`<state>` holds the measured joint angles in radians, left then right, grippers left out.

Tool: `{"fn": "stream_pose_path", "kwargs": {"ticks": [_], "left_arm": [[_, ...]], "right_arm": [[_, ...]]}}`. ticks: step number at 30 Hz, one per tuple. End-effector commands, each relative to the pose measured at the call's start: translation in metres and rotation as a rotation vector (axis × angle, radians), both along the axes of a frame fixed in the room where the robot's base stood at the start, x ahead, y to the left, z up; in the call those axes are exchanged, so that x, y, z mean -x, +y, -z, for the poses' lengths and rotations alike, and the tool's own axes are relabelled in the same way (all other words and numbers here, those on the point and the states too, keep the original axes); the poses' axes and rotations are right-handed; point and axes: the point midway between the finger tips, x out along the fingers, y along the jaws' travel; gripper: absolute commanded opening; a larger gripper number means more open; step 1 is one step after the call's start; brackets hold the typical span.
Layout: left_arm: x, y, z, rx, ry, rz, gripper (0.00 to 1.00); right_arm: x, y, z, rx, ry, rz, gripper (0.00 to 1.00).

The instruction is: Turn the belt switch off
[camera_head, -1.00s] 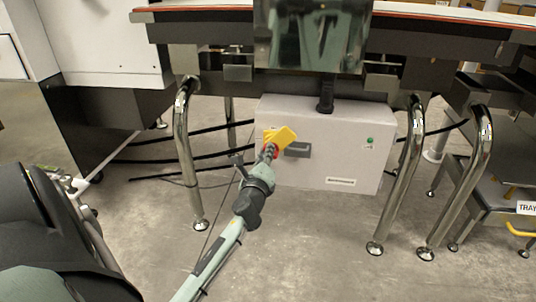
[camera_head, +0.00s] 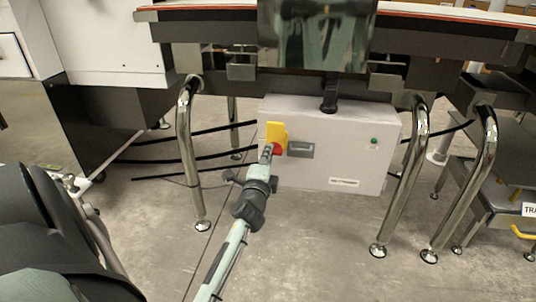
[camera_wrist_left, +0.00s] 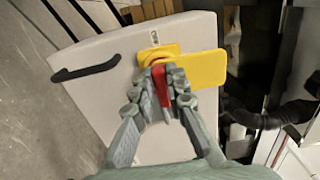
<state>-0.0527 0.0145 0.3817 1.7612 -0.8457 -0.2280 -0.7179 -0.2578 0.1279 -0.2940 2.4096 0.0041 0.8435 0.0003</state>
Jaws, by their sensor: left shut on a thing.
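The belt switch has a red handle (camera_head: 279,149) and a yellow plate (camera_head: 276,131), on the left part of the front of a light grey box (camera_head: 340,118). The plate stands upright above the handle in the head view. My left gripper (camera_head: 269,151) is at the switch. In the left wrist view its fingers (camera_wrist_left: 161,78) are shut on the red handle (camera_wrist_left: 162,88), one on each side. The yellow plate (camera_wrist_left: 207,69) reaches to the right there. The fingers hide part of the handle. My right gripper is not in view.
Shiny metal legs (camera_head: 188,150) stand on both sides of the box. The conveyor (camera_head: 430,45) runs above. Dark cables lie at the left.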

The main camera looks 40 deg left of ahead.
Motion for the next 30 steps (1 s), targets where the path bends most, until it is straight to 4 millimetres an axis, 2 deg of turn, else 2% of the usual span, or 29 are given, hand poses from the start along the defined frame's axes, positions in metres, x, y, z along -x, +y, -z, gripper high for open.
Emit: {"fn": "stream_pose_path", "kwargs": {"ticks": [17,18,22,30], "left_arm": [[-0.0007,-0.0012,0.0005,0.028,-0.017,0.003,0.0],[-0.0006,-0.0012,0.0005,0.028,-0.017,0.003,0.18],[-0.0005,-0.0008,0.0004,0.026,-0.016,0.002,0.34],[-0.0003,-0.0003,-0.0002,0.025,-0.015,0.001,0.34]], "right_arm": [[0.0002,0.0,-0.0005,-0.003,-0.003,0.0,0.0],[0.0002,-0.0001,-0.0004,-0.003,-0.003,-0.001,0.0],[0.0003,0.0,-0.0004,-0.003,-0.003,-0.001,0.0],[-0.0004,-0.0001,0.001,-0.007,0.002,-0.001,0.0]]}}
